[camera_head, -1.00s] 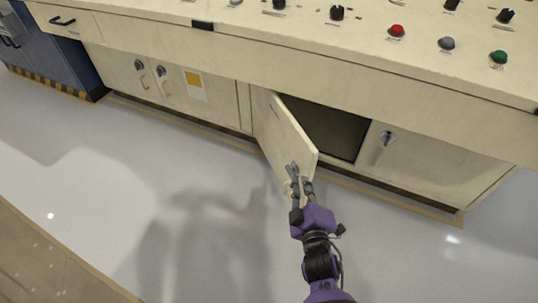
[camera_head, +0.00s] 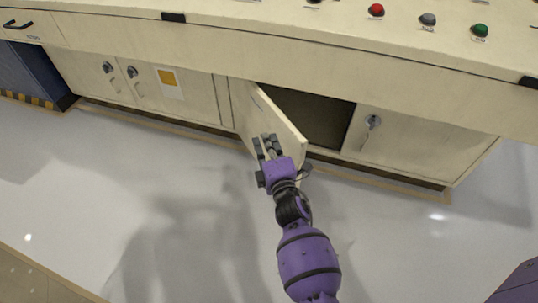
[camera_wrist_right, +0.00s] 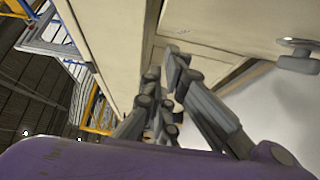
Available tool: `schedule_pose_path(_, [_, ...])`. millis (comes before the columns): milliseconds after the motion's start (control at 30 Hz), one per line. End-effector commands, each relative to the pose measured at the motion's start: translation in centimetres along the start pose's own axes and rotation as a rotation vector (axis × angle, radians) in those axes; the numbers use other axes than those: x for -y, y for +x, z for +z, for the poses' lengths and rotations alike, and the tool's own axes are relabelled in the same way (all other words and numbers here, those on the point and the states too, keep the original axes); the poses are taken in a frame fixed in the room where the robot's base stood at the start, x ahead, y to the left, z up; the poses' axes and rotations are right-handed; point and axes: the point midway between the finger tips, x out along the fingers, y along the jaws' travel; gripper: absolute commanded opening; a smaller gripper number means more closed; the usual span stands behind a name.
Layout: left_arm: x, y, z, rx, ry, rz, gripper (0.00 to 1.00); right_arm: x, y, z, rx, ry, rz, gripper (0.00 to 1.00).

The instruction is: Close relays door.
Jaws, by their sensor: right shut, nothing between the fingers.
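A cream cabinet door (camera_head: 262,112) stands ajar under the console, hinged on its left, with a dark opening (camera_head: 312,120) to its right. No readable label shows on it. My right gripper (camera_head: 267,143) is shut and empty at the lower part of the door's outer face, near the free edge. I cannot tell whether it touches the door. In the right wrist view its fingers (camera_wrist_right: 165,97) show close to cream panels, and I cannot tell which is the door. My left gripper is not in view.
The console top (camera_head: 330,22) with buttons juts out above the doors. A shut door with a key handle (camera_head: 372,122) is right of the opening; shut doors (camera_head: 133,75) are at left. The grey floor (camera_head: 150,185) in front is clear.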

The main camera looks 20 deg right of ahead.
Motion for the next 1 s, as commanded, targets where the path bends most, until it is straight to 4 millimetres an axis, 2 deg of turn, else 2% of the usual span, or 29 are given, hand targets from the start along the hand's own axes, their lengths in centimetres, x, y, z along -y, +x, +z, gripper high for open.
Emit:
schedule_pose_path(33, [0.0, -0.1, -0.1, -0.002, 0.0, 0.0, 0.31, 0.1, 0.0, 1.4, 0.004, -0.008, -0.004, 0.0])
schedule_pose_path(200, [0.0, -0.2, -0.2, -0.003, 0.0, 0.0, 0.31, 0.1, 0.4, 2.9, 0.003, -0.006, -0.003, 0.0])
schedule_pose_path(767, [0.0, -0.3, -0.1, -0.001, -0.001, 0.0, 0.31, 0.1, 0.5, 3.7, -0.001, -0.004, -0.003, 0.0])
schedule_pose_path(1000, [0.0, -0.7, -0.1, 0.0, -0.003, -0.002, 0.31, 0.0, 0.8, 6.0, -0.044, -0.011, -0.003, 0.0])
